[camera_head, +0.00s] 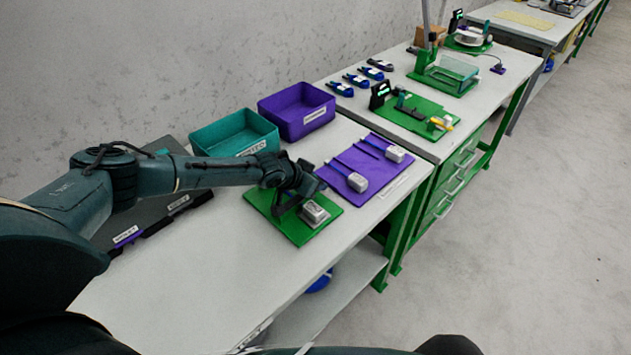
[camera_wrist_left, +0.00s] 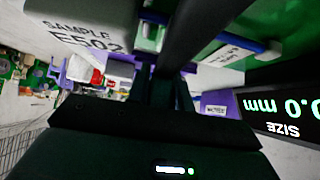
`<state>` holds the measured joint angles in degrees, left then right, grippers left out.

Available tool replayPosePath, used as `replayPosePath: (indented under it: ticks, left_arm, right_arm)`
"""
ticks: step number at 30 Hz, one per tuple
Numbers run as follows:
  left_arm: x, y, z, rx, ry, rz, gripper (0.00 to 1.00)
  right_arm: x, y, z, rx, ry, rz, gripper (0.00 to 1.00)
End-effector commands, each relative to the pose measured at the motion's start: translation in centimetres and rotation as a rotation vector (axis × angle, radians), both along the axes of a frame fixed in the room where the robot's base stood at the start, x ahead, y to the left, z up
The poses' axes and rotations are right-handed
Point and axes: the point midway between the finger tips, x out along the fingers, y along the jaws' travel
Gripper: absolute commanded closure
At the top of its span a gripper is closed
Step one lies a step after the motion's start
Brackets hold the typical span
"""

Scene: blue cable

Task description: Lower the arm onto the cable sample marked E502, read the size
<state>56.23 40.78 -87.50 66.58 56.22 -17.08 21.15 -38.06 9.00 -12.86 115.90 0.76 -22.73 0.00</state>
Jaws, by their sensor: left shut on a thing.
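My left gripper (camera_head: 305,188) is over a green board (camera_head: 290,233) on the near bench. It is shut on a dark bar (camera_wrist_left: 197,35), which looks like the gauge's arm. The pale sample block (camera_wrist_left: 85,22), marked SAMPLE E502, is at the upper left of the wrist view; in the head view a pale block (camera_head: 314,214) sits on the board beside the gripper. A blue cable piece (camera_wrist_left: 152,16) shows beside the block, partly hidden by the bar; I cannot tell whether they touch. A black display (camera_wrist_left: 285,105) reads 0.0 mm, SIZE, upside down. My right gripper is not in view.
A purple board (camera_head: 345,160) with two pale blocks and blue cables lies just beyond. Teal (camera_head: 235,135) and purple bins (camera_head: 297,110) stand behind. Another green board (camera_head: 415,115) with a dark device is on the farther bench.

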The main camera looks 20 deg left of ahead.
Motion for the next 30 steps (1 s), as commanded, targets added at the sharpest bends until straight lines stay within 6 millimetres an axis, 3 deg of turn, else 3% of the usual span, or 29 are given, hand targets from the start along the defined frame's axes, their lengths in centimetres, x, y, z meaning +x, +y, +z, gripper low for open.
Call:
replayPosePath:
  ticks: [1,4,5,12,22,30]
  left_arm:
    - [-0.8,0.6,-1.0,0.016,0.025,0.006,1.00]
    - [-0.8,0.6,-1.0,0.016,0.025,0.006,1.00]
    - [-0.8,0.6,-1.0,0.016,0.025,0.006,0.76]
    - [-0.5,0.3,-0.7,0.011,0.016,0.002,0.56]
    - [-0.7,0.4,-0.2,0.007,0.013,0.001,0.56]
    - [-3.4,1.5,2.7,0.006,0.014,0.001,0.56]
  right_arm:
    - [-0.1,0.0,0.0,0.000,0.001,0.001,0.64]
    - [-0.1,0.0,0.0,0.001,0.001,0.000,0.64]
    - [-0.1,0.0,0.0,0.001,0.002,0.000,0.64]
    - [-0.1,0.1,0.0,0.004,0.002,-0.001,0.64]
    - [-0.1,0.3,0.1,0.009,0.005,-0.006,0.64]
    - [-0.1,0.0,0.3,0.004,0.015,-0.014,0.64]
